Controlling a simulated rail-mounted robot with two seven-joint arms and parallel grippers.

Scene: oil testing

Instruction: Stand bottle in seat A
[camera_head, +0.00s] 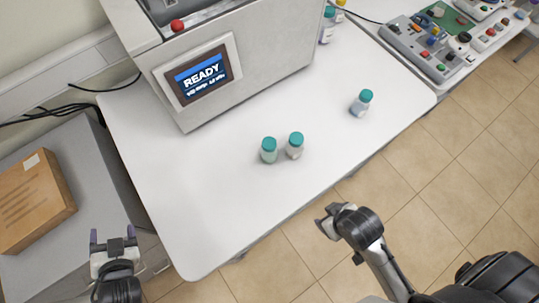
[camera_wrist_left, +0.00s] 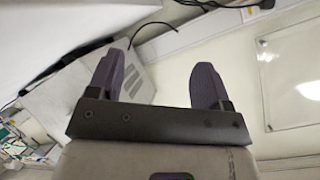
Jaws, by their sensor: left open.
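Two small clear bottles with teal caps stand close together on the white table: a left bottle (camera_head: 269,150) and a right bottle (camera_head: 295,146). A third teal-capped bottle (camera_head: 361,103) stands apart, farther right. All three look upright. My left gripper (camera_head: 113,238) is open and empty, left of the table's near corner and well away from the bottles. Its spread purple-grey fingers show in the left wrist view (camera_wrist_left: 160,84), with nothing between them. The end of my right arm (camera_head: 326,224) is beyond the table's near edge; its jaws cannot be made out. I cannot identify seat A.
A white machine (camera_head: 255,65) with a READY screen (camera_head: 200,75) and a red button (camera_head: 177,25) stands at the table's back. More bottles (camera_head: 327,28) are partly hidden behind it. A cardboard box (camera_head: 32,202) lies on a grey surface at left. The table front (camera_head: 200,215) is clear.

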